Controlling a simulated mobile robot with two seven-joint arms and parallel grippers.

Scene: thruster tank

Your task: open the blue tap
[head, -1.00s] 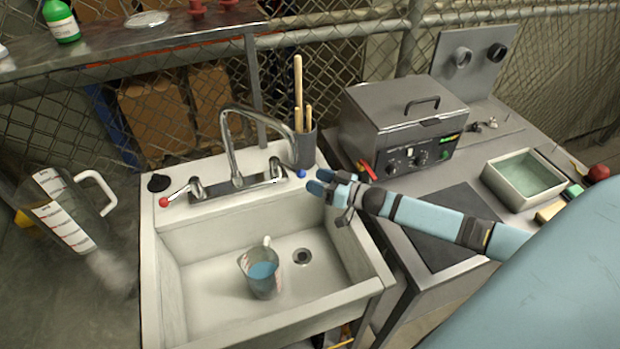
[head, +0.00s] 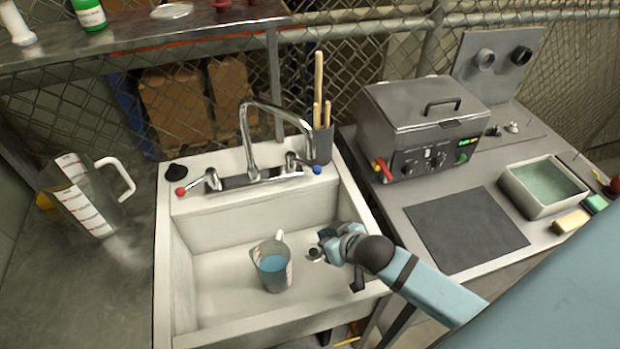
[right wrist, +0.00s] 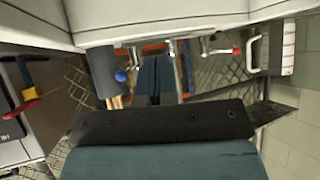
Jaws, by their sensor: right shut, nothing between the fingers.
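The blue tap is a short metal lever with a blue ball end (head: 317,170) on the right side of the chrome faucet (head: 250,150). Its lever points outward to the right and slightly toward the front. In the right wrist view the blue ball (right wrist: 122,76) is just left of the fingers. My right gripper (head: 328,240) is over the right part of the sink, in front of the blue tap and apart from it. Its fingers (right wrist: 155,72) are together and empty. My left gripper is in neither view.
A red-ended tap lever (head: 181,191) is on the faucet's left. A measuring jug with blue liquid (head: 272,268) stands in the white sink (head: 210,215). A holder with wooden sticks (head: 322,146) stands behind the blue tap. A metal bath (head: 420,125) stands to the right.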

